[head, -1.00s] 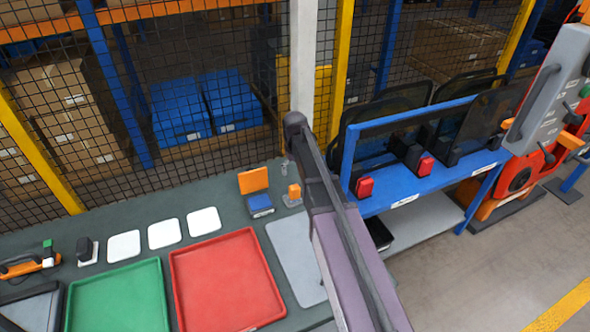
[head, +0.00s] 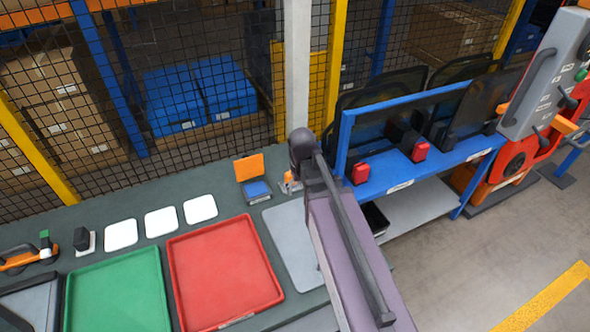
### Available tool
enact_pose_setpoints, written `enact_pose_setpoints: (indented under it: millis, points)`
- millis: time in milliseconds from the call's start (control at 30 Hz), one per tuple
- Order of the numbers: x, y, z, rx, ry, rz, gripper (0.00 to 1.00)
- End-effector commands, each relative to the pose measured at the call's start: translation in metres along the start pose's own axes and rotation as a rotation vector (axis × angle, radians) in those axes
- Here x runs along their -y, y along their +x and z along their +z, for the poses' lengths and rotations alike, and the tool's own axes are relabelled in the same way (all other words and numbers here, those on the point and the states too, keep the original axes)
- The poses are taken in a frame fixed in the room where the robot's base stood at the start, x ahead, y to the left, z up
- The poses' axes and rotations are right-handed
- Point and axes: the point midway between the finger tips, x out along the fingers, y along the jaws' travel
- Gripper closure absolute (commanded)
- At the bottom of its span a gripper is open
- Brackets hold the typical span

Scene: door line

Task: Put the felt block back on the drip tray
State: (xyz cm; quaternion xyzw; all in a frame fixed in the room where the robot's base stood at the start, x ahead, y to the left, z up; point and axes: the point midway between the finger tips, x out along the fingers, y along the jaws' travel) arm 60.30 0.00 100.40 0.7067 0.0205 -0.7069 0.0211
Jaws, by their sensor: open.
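I cannot tell for sure which thing is the felt block. A small dark block (head: 82,238) stands on a small white base at the left of the bench. No thing is clearly a drip tray; a shallow red tray (head: 225,270), a shallow green tray (head: 118,292) and a flat grey plate (head: 290,245) lie along the bench. My arm rises from the bottom edge at the right of the bench and covers part of the grey plate. My gripper does not show.
Several white pads (head: 161,221) lie behind the trays. A blue box with an open orange lid (head: 249,167) and a partly hidden orange item (head: 291,181) stand near the post (head: 298,65). A blue rack (head: 435,172) stands to the right. Wire mesh closes the back.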

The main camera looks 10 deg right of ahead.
Motion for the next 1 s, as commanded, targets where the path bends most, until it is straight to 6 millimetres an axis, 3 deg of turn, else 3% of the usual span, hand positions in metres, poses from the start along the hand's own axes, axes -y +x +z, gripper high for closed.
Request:
enact_pose_setpoints:
  millis: [33,100,300,1000]
  points:
    - [0.001,0.000,0.024,0.000,0.013,0.000,0.09]
    - [0.002,0.000,0.040,0.000,0.028,0.000,0.09]
    - [0.004,0.000,0.064,0.000,0.055,0.000,0.09]
    - [0.004,0.000,0.065,0.000,0.059,0.000,0.09]
